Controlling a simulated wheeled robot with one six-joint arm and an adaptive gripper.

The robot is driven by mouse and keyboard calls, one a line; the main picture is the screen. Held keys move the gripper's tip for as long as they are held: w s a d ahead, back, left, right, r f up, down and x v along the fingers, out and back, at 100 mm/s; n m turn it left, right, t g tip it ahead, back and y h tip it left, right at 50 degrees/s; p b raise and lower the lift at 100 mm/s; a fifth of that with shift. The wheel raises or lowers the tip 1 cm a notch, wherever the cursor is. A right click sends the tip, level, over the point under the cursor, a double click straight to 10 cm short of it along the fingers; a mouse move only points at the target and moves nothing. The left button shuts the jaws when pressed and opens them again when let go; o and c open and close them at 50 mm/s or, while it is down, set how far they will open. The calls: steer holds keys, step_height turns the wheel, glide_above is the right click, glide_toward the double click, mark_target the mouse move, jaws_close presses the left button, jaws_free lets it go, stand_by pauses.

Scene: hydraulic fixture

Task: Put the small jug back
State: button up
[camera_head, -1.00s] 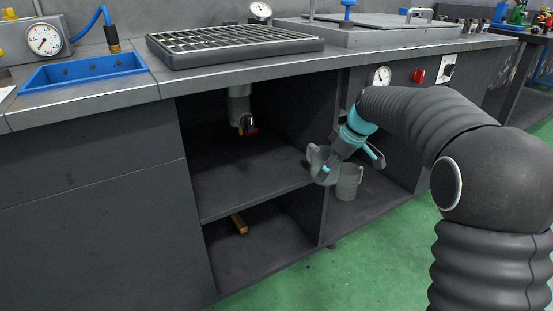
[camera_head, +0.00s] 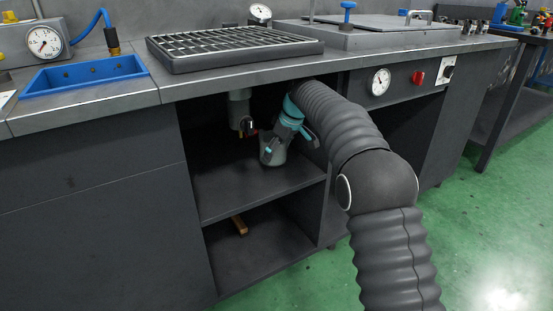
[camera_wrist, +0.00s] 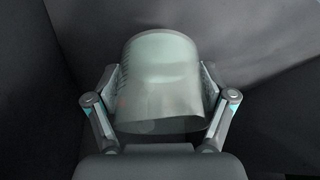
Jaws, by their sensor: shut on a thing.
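The small jug (camera_head: 272,154), translucent grey, is inside the upper open compartment of the cabinet, over the shelf (camera_head: 245,190). My gripper (camera_head: 277,146) is shut on it from above and to the right. In the wrist view the jug (camera_wrist: 162,80) fills the space between the two fingers (camera_wrist: 160,105), one on each side. The jug looks about upright in the head view. I cannot tell whether its base touches the shelf. Its handle is not clear.
A drain pipe with a valve (camera_head: 239,113) hangs just left of the jug. A divider panel (camera_head: 323,215) stands to the right. The left part of the upper shelf is clear.

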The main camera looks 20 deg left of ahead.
mark_target(277, 160)
steer(key=shift+f+b, duration=0.6)
steer(key=shift+f, duration=1.15)
steer(key=shift+f, duration=0.1)
steer(key=o, duration=1.5)
